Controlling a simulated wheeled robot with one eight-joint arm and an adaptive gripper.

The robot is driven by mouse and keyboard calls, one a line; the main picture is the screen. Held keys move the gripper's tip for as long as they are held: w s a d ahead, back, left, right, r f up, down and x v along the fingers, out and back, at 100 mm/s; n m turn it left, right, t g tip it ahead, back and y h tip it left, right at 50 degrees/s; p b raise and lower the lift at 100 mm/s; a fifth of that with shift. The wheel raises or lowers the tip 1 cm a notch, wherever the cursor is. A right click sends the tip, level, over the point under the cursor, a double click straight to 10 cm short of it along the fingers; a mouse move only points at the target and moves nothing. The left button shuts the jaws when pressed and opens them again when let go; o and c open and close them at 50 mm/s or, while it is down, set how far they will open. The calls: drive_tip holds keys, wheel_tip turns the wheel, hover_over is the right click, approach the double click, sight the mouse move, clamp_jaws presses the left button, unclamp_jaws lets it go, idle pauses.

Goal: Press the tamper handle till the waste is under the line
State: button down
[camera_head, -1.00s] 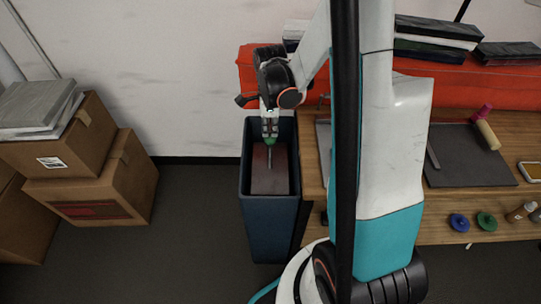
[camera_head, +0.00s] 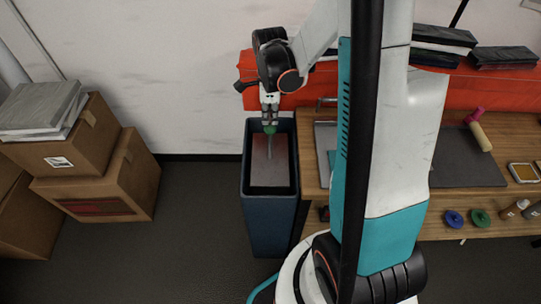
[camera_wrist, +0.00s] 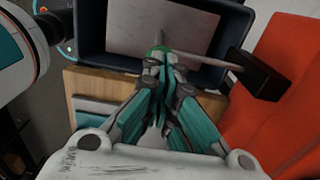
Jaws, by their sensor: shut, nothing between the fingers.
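The tall dark blue bin (camera_head: 268,228) stands left of the wooden bench. Inside it is a flat, pinkish-grey tamper plate (camera_head: 262,172). A thin grey rod rises from the plate to a green tamper handle (camera_head: 270,129). My gripper (camera_head: 270,120) is shut, fingers pointing down, right over the handle. In the wrist view my gripper (camera_wrist: 160,56) has its fingertips together at the green handle (camera_wrist: 157,49), with the plate (camera_wrist: 185,22) beyond; I cannot tell whether they touch. The waste and the line are not visible.
Cardboard boxes (camera_head: 100,185) stand to the left, with open floor between them and the bin. The wooden bench (camera_head: 450,225) is close on the right, partly behind my arm. A red-orange surface (camera_head: 480,95) runs behind it.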

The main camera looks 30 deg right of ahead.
drive_tip(key=shift+r+p, duration=1.5)
drive_tip(key=shift+r, duration=0.95)
